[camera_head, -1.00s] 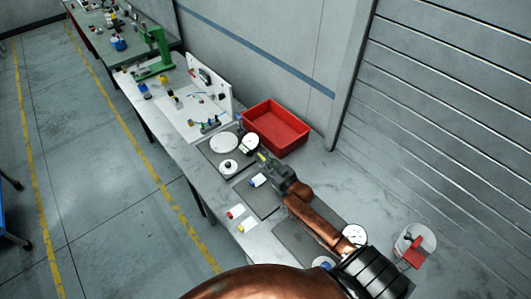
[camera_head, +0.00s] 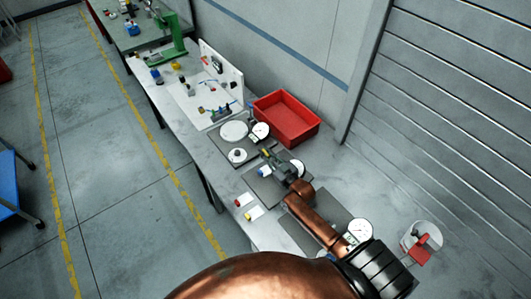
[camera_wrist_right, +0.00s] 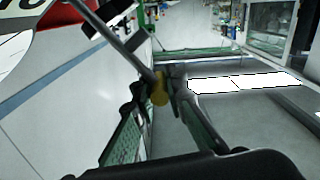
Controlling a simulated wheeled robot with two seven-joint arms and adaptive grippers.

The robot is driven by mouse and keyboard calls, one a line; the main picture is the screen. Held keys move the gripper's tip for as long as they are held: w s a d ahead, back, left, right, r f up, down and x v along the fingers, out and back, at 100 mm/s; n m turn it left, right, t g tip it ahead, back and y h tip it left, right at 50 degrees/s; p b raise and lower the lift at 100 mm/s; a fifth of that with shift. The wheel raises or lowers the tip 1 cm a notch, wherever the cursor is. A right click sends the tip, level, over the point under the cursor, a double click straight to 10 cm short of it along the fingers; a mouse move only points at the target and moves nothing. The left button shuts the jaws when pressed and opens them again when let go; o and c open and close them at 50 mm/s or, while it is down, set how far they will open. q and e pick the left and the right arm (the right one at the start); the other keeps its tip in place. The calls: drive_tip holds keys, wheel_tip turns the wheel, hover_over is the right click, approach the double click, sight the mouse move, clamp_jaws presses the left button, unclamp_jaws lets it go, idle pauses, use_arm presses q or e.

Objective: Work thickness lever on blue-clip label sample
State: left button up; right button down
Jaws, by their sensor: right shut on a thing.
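My right gripper (camera_head: 268,155) reaches in over the bench. In the right wrist view, its fingers (camera_wrist_right: 158,88) are shut on a yellow knob (camera_wrist_right: 158,92) at the end of a thin metal lever (camera_wrist_right: 130,46). Part of a large dial face with red and black marks (camera_wrist_right: 60,14) shows there at the upper left. In the head view, a white dial (camera_head: 298,167) shows partly behind the gripper. A small white piece with a blue end (camera_head: 264,172) lies just below the gripper, on a dark plate (camera_head: 266,190). My left gripper is not in view.
Red and yellow pieces (camera_head: 243,200) lie on white labels nearby. Another plate holds a white disc (camera_head: 233,131) and a dial (camera_head: 260,130). A red bin (camera_head: 288,120) stands behind. Another dial (camera_head: 360,230) is near my forearm.

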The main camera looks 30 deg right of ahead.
drive_tip(key=c, duration=1.9)
unclamp_jaws()
drive_tip(key=shift+c, duration=0.2)
drive_tip(key=shift+r, duration=0.15)
wheel_tip(320, 180, up, 10)
drive_tip(key=shift+f, duration=0.15)
drive_tip(key=shift+c, duration=0.2)
